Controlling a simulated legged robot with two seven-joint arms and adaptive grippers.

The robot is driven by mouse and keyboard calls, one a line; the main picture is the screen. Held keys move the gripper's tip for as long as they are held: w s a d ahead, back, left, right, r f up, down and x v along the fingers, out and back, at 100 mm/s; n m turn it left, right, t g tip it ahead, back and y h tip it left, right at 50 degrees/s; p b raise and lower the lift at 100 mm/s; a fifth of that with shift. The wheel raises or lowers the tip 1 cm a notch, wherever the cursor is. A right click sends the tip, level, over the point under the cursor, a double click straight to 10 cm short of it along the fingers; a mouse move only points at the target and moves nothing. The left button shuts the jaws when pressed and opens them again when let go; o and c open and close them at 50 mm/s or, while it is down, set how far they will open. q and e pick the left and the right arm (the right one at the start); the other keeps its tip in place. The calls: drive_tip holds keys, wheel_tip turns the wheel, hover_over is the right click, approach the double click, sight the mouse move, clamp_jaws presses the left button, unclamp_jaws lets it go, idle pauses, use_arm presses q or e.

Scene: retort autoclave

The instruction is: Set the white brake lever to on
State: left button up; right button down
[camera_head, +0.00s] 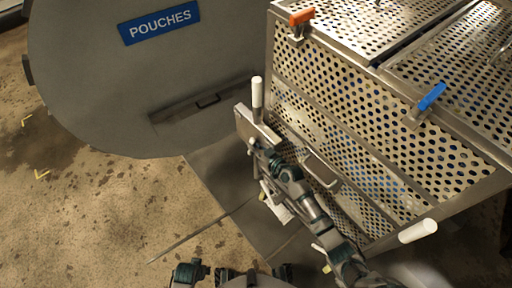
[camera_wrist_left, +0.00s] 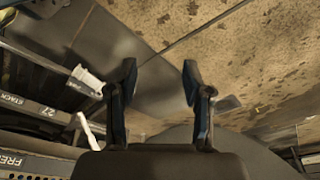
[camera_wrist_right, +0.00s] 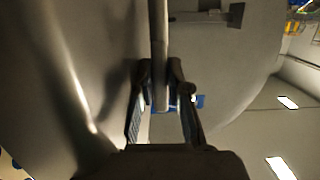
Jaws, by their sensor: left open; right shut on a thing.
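A white-handled lever (camera_head: 257,95) stands upright at the near left corner of the perforated cart. Another white handle (camera_head: 418,231) lies tilted at lower right. A small white part (camera_head: 280,208) is low on the cart's side. No label shows which is the brake lever. My right gripper (camera_head: 254,147) is just below the upright handle. In the right wrist view, its fingers (camera_wrist_right: 161,98) are shut on a pale grey bar (camera_wrist_right: 159,45); I cannot tell whether this is the brake lever. My left gripper (camera_wrist_left: 160,80) is open and empty; a white lever (camera_wrist_left: 88,130) shows to its left.
The perforated metal cart (camera_head: 330,115) fills the right side, with a loop handle (camera_head: 320,171), an orange clip (camera_head: 302,16) and a blue clip (camera_head: 432,97). A big grey round door (camera_head: 90,70) marked POUCHES is at upper left. Stained floor (camera_head: 110,210) at left is clear.

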use_arm(q)
drive_tip(key=shift+f, duration=0.8)
use_arm(e)
drive_tip(key=shift+s+f, duration=0.1)
drive_tip(key=shift+f, duration=0.2)
drive_tip(key=c, duration=1.1)
unclamp_jaws()
drive_tip(key=shift+r, duration=0.1)
